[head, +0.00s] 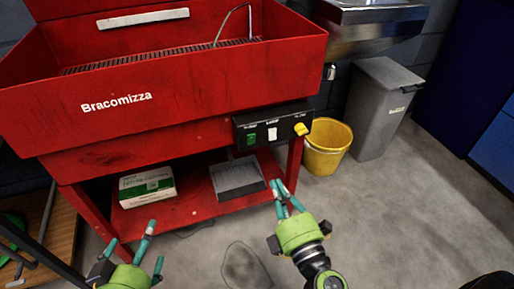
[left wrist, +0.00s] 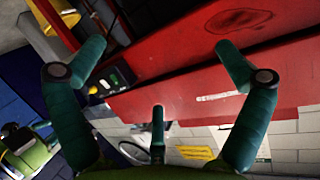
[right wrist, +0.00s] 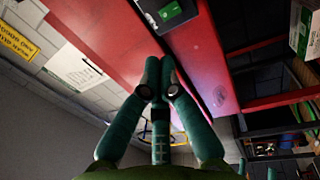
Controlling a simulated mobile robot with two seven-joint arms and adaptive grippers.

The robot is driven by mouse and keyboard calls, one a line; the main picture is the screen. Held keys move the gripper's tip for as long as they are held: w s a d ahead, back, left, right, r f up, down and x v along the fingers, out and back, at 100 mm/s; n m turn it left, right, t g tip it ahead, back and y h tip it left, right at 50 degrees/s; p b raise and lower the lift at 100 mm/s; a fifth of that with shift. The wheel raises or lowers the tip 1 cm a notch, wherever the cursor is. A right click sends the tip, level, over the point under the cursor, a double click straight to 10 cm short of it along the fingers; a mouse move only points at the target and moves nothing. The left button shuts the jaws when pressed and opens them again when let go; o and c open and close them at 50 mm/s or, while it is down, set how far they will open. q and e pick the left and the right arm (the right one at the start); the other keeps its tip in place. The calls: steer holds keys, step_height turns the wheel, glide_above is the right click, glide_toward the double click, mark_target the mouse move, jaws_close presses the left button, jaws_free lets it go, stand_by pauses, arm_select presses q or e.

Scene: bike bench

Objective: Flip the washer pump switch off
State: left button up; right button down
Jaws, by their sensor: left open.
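The red parts washer (head: 190,95) carries a black control box (head: 240,127) on its front right. The box has a green switch (head: 251,139), a white switch (head: 272,133) and a yellow knob (head: 300,129); the labels are too small to read, so I cannot tell which is the pump switch or its position. The box also shows in the left wrist view (left wrist: 108,77). My right gripper (head: 281,190) is below the box, apart from it, its fingertips together with nothing visible between them. My left gripper (head: 137,243) is open and empty at the lower left.
A white and green carton (head: 147,186) and a grey tray (head: 238,178) sit on the washer's red lower shelf (head: 190,207). A yellow bucket (head: 327,148) and a grey bin (head: 380,110) stand right of the washer. The floor (head: 400,220) at the right is clear.

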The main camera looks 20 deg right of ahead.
steer(key=p, duration=0.3)
glide_toward(253, 135)
steer(key=w, duration=0.4)
steer(key=w+p, duration=0.1)
steer(key=shift+w+a+r, duration=0.1)
steer(key=shift+w+r, duration=0.1)
steer(key=shift+r, duration=0.15)
arm_select(q)
steer(key=s+a+f+n+g+y, duration=0.1)
steer(key=s+a+f+g+y, duration=0.2)
steer(key=s+a+f+g, duration=0.3)
steer(key=shift+s+a+f+g, duration=0.2)
steer(key=shift+s+f+g, duration=2.1)
steer(key=shift+s+f, duration=1.55)
arm_select(e)
steer(key=shift+w, duration=0.8)
arm_select(q)
steer(key=shift+w+f, duration=0.35)
